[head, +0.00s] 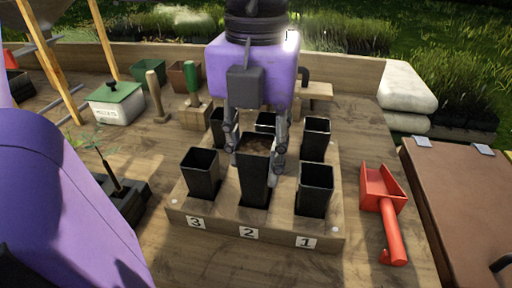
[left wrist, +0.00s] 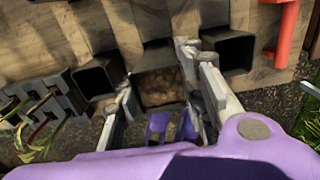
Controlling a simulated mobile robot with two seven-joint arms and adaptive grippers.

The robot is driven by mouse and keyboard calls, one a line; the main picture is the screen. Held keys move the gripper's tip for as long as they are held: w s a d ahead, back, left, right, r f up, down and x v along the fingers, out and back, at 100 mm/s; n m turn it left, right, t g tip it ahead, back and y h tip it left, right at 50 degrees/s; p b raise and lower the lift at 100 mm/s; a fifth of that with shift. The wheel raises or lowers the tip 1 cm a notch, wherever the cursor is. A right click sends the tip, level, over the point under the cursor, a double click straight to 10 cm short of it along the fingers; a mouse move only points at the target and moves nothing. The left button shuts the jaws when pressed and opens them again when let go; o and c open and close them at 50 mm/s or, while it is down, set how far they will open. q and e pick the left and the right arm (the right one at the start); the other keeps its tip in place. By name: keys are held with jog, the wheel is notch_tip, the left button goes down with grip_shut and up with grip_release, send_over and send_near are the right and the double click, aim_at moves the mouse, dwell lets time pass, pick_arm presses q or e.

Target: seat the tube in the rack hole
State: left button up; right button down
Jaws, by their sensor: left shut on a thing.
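A black square tube (head: 254,185) with brown soil in it is upright at the front middle place of the wooden rack (head: 275,233), above the label 2. My left gripper (head: 256,160) reaches down from behind and is shut on this tube, one finger on each side near the rim. Its rim looks higher than those of its front neighbours. Whether its foot is inside the hole or just over it, I cannot tell. In the left wrist view the soil-filled tube (left wrist: 160,88) lies between the two fingers (left wrist: 165,100). My right gripper is not in view.
Empty black tubes stand close on both sides, at 3 (head: 201,175) and 1 (head: 315,190), with several more behind. A red scoop (head: 383,195) lies right of the rack. A black tray with a seedling (head: 120,190) is at left. Bare tabletop lies in front.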

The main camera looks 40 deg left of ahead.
pick_arm(q)
jog(key=shift+f, duration=0.2)
dwell(0.3)
jog(key=shift+f+b, duration=0.5)
jog(key=shift+f, duration=0.05)
jog(key=shift+f, duration=0.15)
jog(key=shift+f+b, duration=0.55)
jog(key=shift+f, duration=0.15)
jog(key=shift+f+b, duration=0.45)
jog(key=shift+f, duration=0.2)
dwell(1.4)
dwell(0.5)
jog(key=o, duration=1.3)
